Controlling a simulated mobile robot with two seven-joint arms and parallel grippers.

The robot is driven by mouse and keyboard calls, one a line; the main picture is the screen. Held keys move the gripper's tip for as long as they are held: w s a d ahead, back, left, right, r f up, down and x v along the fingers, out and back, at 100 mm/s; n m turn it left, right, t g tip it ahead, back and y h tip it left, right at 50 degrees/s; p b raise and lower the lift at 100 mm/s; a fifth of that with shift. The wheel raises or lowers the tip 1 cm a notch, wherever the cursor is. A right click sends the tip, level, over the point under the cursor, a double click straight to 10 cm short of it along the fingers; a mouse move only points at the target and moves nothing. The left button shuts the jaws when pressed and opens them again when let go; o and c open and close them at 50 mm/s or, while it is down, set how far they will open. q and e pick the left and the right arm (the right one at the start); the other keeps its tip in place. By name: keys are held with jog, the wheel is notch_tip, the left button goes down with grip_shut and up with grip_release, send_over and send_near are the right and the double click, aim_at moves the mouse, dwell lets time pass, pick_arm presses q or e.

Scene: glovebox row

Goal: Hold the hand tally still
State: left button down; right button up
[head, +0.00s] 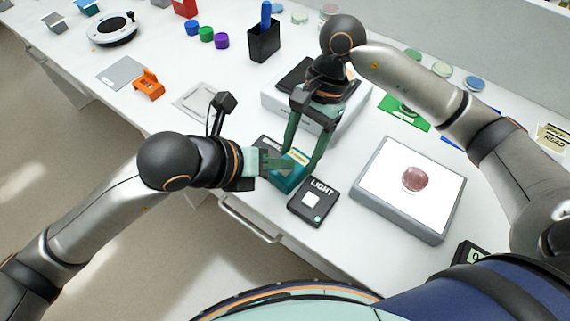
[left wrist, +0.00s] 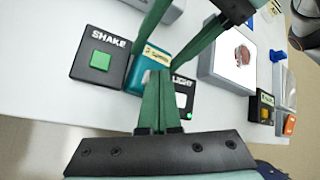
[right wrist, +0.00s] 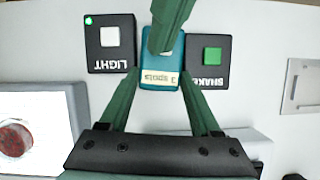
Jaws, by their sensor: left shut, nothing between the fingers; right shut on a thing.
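The hand tally (head: 290,180) is a teal block with a pale label, on the bench between the SHAKE box and the LIGHT box (head: 314,202). It also shows in the left wrist view (left wrist: 138,80) and the right wrist view (right wrist: 160,82). My right gripper (head: 299,163) reaches down from behind and is shut on the tally, one finger on each side. My left gripper (head: 284,164) is shut and empty, its tip over the tally's top. In the right wrist view, the left fingers hide part of the tally. I cannot tell whether they touch it.
The SHAKE box (left wrist: 101,57) has a green button. A lit panel (head: 380,207) with a reddish dish (head: 417,180) stands to the right. A black pen cup (head: 264,42), an orange holder (head: 149,84) and coloured caps (head: 206,33) stand farther back. The bench's front edge is close.

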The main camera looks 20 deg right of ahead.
pick_arm(q)
jog(key=shift+r, duration=0.65)
jog(key=shift+r, duration=0.1)
jog(key=shift+r, duration=2.4)
dwell(0.5)
notch_tip(320, 180, up, 4)
jog(key=shift+f, duration=0.1)
dwell(0.5)
jog(key=shift+f, duration=4.45)
jog(key=shift+f, duration=0.1)
